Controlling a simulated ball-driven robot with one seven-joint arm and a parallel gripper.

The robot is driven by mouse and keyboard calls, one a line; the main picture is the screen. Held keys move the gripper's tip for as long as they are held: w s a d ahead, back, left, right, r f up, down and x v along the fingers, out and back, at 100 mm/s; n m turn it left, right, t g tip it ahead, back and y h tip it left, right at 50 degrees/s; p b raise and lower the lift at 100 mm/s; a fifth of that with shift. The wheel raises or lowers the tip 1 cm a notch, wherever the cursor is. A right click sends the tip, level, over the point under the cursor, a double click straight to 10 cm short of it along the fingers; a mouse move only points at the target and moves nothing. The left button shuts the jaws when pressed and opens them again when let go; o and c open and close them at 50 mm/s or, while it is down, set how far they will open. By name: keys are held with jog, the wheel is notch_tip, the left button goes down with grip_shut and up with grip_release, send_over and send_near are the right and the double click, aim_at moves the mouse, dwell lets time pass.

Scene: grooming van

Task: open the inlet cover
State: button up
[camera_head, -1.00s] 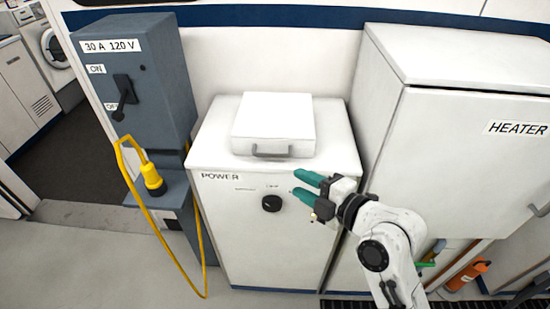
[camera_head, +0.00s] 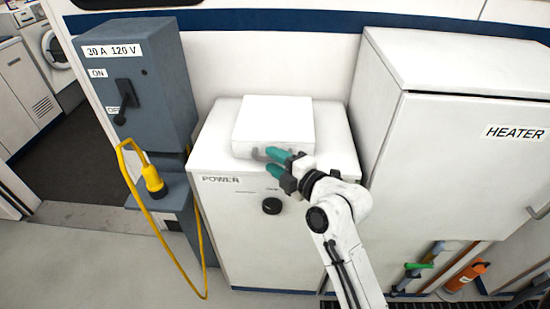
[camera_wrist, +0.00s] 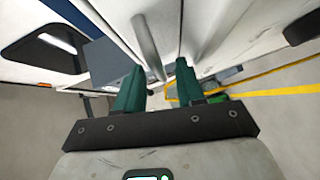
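The inlet cover (camera_head: 275,118) is a white square lid on top of the white POWER cabinet (camera_head: 240,235), and it looks closed. A grey bar handle (camera_head: 259,154) is on its front edge, partly hidden by my fingers. My gripper (camera_head: 269,161), with green fingers, is at the handle from the right. In the wrist view, the handle (camera_wrist: 148,48) extends between the two separated fingertips (camera_wrist: 158,66), nearer the left finger. The gripper is open; contact with the handle cannot be told.
A black knob (camera_head: 271,206) is on the cabinet front below my gripper. A grey 30 A 120 V switch box (camera_head: 150,75) with a yellow plug (camera_head: 153,180) and cable stands left. A white HEATER cabinet (camera_head: 460,160) stands close on the right.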

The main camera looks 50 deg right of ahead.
jog(key=shift+w, duration=0.2)
grip_shut()
dwell(0.3)
